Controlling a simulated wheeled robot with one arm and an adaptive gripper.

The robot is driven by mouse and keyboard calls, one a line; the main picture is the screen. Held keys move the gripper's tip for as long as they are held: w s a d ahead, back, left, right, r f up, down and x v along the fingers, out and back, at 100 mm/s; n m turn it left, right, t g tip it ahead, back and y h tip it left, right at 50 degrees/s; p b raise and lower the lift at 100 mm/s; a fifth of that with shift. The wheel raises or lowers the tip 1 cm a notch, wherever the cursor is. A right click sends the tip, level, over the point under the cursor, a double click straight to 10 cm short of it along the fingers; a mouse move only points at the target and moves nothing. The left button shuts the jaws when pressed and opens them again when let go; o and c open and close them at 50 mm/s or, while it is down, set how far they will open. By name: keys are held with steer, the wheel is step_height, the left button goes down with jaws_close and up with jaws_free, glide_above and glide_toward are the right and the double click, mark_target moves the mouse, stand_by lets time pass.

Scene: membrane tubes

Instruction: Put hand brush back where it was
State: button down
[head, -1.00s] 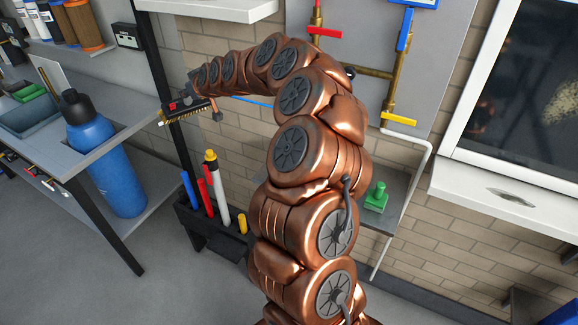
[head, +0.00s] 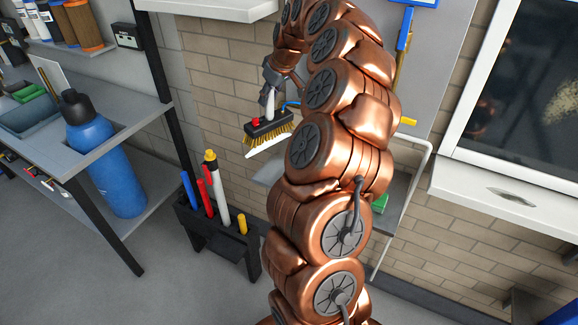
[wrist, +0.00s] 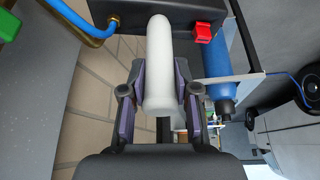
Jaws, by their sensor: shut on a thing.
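The hand brush (head: 267,131) has a black block, yellow bristles, a white handle and a red part. In the head view it hangs in the air before the brick wall, bristles downward. My gripper (head: 268,96) is above it, shut on the white handle. In the wrist view, the fingers of my gripper (wrist: 160,98) sit on both sides of the white handle (wrist: 158,60). The black block is at the top of that view, with the red part at its right. The bristles are hidden there. The place where the brush was kept cannot be told from these frames.
A grey shelf (head: 270,172) is on the wall below the brush, partly behind my arm. A black floor rack (head: 217,222) holds several coloured tubes. Brass pipes with valves (head: 404,60) are right of my arm.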

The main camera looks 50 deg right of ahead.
steer(key=s+d+g, duration=0.1)
steer(key=s, duration=0.5)
steer(key=shift+s+d+f+p, duration=0.15)
steer(key=shift+f+p, duration=0.5)
steer(key=shift+f, duration=1.7)
steer(key=shift+s+d+f+p, duration=0.1)
steer(key=shift+f+p, duration=0.5)
steer(key=shift+f, duration=1.75)
steer(key=c, duration=0.9)
jaws_free()
steer(key=shift+o, duration=0.2)
steer(key=b+v, duration=0.3)
steer(key=v, duration=0.9)
steer(key=shift+w, duration=0.15)
